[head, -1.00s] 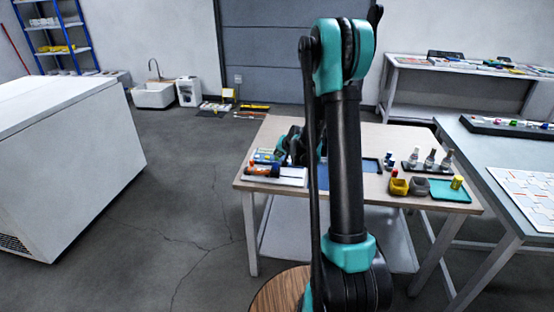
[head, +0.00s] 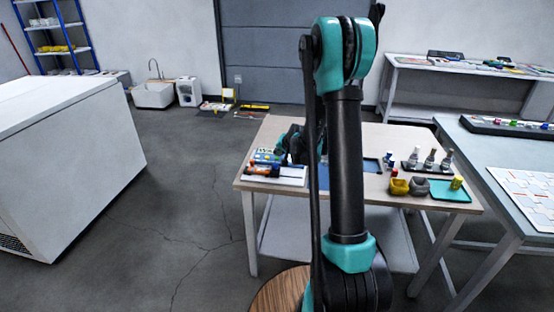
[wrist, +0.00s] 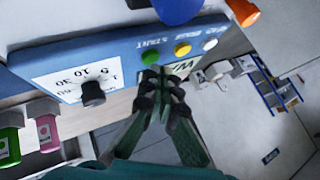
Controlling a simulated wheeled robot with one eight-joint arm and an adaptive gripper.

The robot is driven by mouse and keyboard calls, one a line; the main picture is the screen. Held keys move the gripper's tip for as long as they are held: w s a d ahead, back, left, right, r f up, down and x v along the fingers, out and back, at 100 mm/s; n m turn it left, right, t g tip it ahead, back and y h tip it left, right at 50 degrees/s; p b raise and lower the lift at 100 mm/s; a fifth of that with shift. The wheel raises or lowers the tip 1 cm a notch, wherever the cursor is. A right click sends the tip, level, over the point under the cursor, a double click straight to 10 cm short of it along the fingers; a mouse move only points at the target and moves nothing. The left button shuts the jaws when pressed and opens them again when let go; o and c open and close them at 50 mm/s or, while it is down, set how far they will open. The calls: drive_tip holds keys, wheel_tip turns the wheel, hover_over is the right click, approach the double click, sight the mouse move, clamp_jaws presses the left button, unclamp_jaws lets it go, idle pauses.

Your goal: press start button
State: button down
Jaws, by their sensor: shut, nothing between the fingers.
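The start button is a green button (wrist: 150,57) on a blue control panel (wrist: 115,50), under the word START, in the wrist view. My gripper (wrist: 158,74) is shut and empty, with its fingertips just below the green button in the picture. I cannot tell whether they touch it. A yellow button (wrist: 182,47) and a white button (wrist: 209,44) sit to its right. A black knob (wrist: 93,93) stands on a white numbered dial to its left. In the head view the device (head: 268,156) is at the table's left end, with my gripper beside it, partly hidden by my arm.
An orange-tipped thing (wrist: 243,12) and a blue rounded thing (wrist: 176,10) are close above the panel. Green (wrist: 9,140) and pink (wrist: 46,133) items are at lower left. Bottles (head: 429,159) and a teal tray (head: 449,191) stand on the table's right side.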

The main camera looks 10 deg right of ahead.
drive_tip(key=shift+r, duration=0.3)
drive_tip(key=shift+r, duration=2.5)
drive_tip(key=shift+s, duration=0.1)
drive_tip(key=n+g, duration=0.1)
approach(278, 159)
drive_tip(key=s+a+r, duration=0.2)
drive_tip(key=s+r, duration=0.1)
drive_tip(key=s, duration=0.1)
drive_tip(key=s+d+f+n+g+h, duration=0.1)
drive_tip(key=s+f+n, duration=0.1)
drive_tip(key=s, duration=1.3)
drive_tip(key=s+d+f+n+g+h, duration=0.1)
drive_tip(key=s+d+f+n+g, duration=0.1)
drive_tip(key=s, duration=1.3)
drive_tip(key=shift+s+d+f+g+h, duration=0.3)
drive_tip(key=shift+f+h, duration=0.1)
drive_tip(key=shift+f, duration=0.15)
